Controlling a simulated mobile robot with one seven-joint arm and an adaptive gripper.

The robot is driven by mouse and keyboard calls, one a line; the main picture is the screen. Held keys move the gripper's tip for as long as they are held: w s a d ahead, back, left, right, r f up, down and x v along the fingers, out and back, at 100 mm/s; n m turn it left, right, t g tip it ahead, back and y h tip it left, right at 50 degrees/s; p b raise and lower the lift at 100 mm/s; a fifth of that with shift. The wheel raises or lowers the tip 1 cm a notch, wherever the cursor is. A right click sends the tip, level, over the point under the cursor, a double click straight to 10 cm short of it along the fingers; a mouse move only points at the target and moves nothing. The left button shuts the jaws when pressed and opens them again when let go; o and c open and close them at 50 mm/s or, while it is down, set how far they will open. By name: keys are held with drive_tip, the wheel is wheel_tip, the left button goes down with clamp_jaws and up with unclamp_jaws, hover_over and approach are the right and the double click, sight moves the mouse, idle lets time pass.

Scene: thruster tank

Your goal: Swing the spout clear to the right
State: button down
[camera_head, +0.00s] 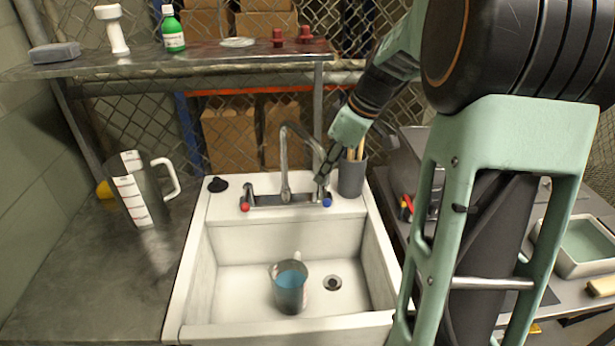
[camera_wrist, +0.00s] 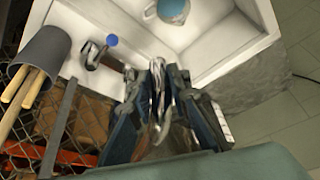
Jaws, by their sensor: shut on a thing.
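The chrome spout (camera_head: 284,158) rises from the tap base at the back of the sink. Its arch bends to the right in the head view, toward my gripper. My gripper (camera_head: 325,172) is at the spout's far end, near the blue knob (camera_head: 327,202). In the wrist view my gripper (camera_wrist: 158,92) is shut on the shiny metal spout (camera_wrist: 157,82) between its fingers. The red knob (camera_head: 245,207) is on the left of the tap base. The exact contact is partly hidden by the fingers.
A measuring jug with blue liquid (camera_head: 290,286) stands in the white sink (camera_head: 235,245), left of the drain (camera_head: 332,283). A grey cup with wooden handles (camera_head: 351,178) stands close right of my gripper. A larger jug (camera_head: 140,190) stands on the left counter.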

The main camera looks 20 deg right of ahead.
drive_tip(key=shift+w+d+n+g+p, duration=0.15)
drive_tip(key=shift+w+d+n, duration=0.2)
drive_tip(key=shift+d, duration=0.4)
drive_tip(key=shift+w+d+n+g+p, duration=0.1)
drive_tip(key=shift+w+d+n+g, duration=0.1)
drive_tip(key=shift+d+n, duration=0.4)
drive_tip(key=shift+w+d+n+g+p, duration=0.15)
drive_tip(key=shift+w+d+n, duration=0.1)
drive_tip(key=shift+d, duration=0.65)
drive_tip(key=c, duration=1.8)
unclamp_jaws()
drive_tip(key=shift+c, duration=0.2)
drive_tip(key=shift+r, duration=0.1)
drive_tip(key=v, duration=1.1)
drive_tip(key=shift+s+d+r, duration=0.15)
drive_tip(key=shift+d+r, duration=0.15)
